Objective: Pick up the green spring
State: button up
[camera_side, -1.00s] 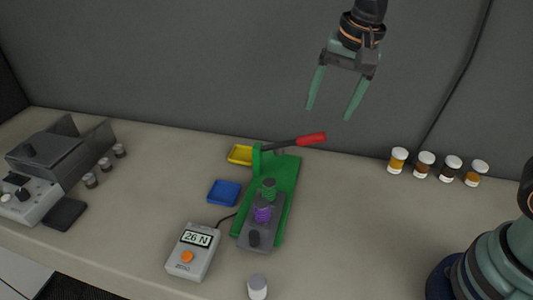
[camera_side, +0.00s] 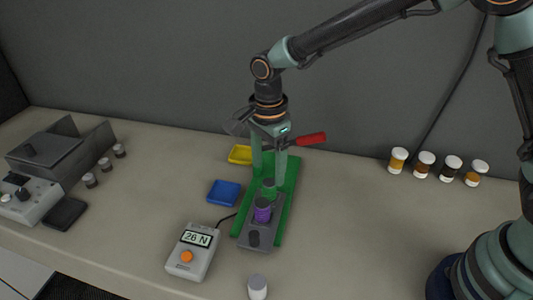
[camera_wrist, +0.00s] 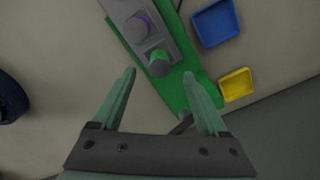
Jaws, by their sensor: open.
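The green spring (camera_side: 269,186) stands upright on the grey block of the green press (camera_side: 289,186), just behind the purple spring (camera_side: 262,210). In the wrist view the green spring (camera_wrist: 158,64) lies between my fingertips, slightly beyond them. The purple spring (camera_wrist: 142,24) is further up that picture. My gripper (camera_side: 268,174) points down above the rear of the press. Its two fingers are apart with nothing between them, as the wrist view of my gripper (camera_wrist: 161,74) also shows. I cannot tell the exact height of the fingertips over the green spring.
The press's red handle (camera_side: 312,138) sticks out right of my gripper. A yellow tray (camera_side: 240,154) and blue tray (camera_side: 224,193) lie left of the press. A meter (camera_side: 193,252) reading 26 N and a white-capped jar (camera_side: 257,287) are in front. Several bottles (camera_side: 424,163) stand right.

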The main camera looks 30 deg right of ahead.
aim_at(269, 182)
jog(key=shift+d+f, duration=0.15)
jog(key=shift+f, duration=3.05)
grip_shut()
